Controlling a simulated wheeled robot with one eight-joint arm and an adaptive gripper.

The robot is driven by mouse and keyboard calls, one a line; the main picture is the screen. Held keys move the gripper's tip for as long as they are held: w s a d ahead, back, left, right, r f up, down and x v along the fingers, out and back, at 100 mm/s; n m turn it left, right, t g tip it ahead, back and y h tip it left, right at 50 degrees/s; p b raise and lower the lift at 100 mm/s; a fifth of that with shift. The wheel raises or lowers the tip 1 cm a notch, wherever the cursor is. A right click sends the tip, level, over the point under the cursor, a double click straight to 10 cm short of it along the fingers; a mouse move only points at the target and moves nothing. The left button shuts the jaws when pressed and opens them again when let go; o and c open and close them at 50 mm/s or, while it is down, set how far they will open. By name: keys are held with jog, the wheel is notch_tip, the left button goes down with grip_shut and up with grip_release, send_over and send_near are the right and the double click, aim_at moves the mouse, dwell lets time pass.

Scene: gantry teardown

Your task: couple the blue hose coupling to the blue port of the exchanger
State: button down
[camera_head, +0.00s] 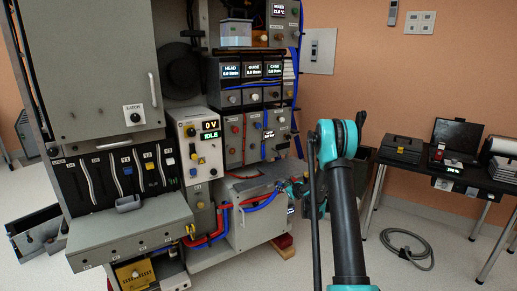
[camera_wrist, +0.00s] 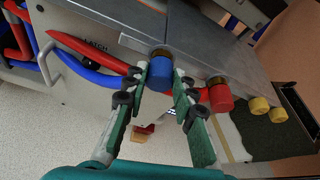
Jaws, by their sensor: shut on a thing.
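The exchanger is a grey box (camera_head: 252,222) low at the right end of the rig; its top and side fill the upper part of the wrist view (camera_wrist: 190,42). My gripper (camera_head: 303,188) is at the box's right side, small and partly hidden in the head view. In the wrist view my gripper (camera_wrist: 166,82) has its fingertips closed around the blue hose coupling (camera_wrist: 160,74). The coupling's upper end meets a brass-coloured ring (camera_wrist: 160,52) on the box edge; I cannot tell whether it is fully seated. The blue hose (camera_wrist: 90,75) runs left from behind my left finger.
A red coupling (camera_wrist: 220,97) sits right of my right finger, with a red hose (camera_wrist: 85,50) crossing behind the fingers. Two yellow caps (camera_wrist: 259,106) are farther right along the edge. A black table (camera_head: 445,165) stands right; a grey hose (camera_head: 408,248) lies on open floor.

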jog(key=shift+s+d, duration=0.1)
jog(key=s+d, duration=0.3)
jog(key=s, duration=0.2)
jog(key=shift+s, duration=0.3)
dwell(0.5)
jog(key=shift+d, duration=0.1)
